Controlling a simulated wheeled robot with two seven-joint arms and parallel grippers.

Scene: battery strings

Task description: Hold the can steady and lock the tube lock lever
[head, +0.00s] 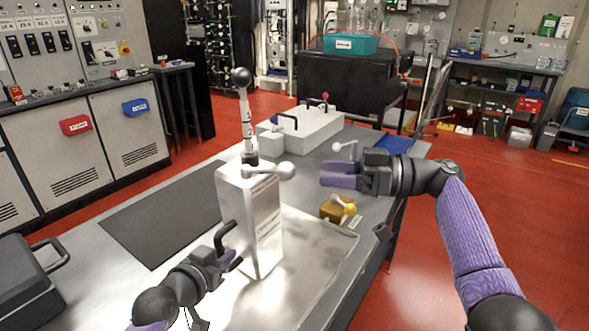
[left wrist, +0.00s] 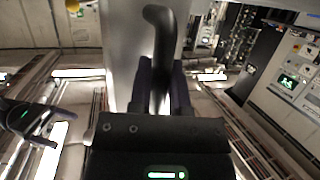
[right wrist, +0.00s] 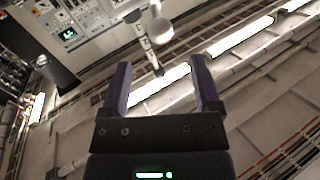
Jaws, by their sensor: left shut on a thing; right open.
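The can (head: 262,225) is a tall silver box standing upright on the bench. A numbered tube (head: 246,120) with a dark ball on top rises from its lid. The pale tube lock lever (head: 272,171) sticks out to the right at the tube's base, its rounded end facing my right gripper. My left gripper (head: 230,257) is shut on the can's black side handle (head: 222,236); the handle (left wrist: 160,60) passes between its fingers in the left wrist view. My right gripper (head: 338,175) is open and empty, right of the lever and apart from it. The tube (right wrist: 147,48) shows beyond its fingers.
A yellow-brown block (head: 333,209) lies on the bench below my right gripper. A white box (head: 312,130) with black handles stands behind the can. A dark mat (head: 160,220) lies left of the can, and a dark case (head: 25,275) sits at the front left.

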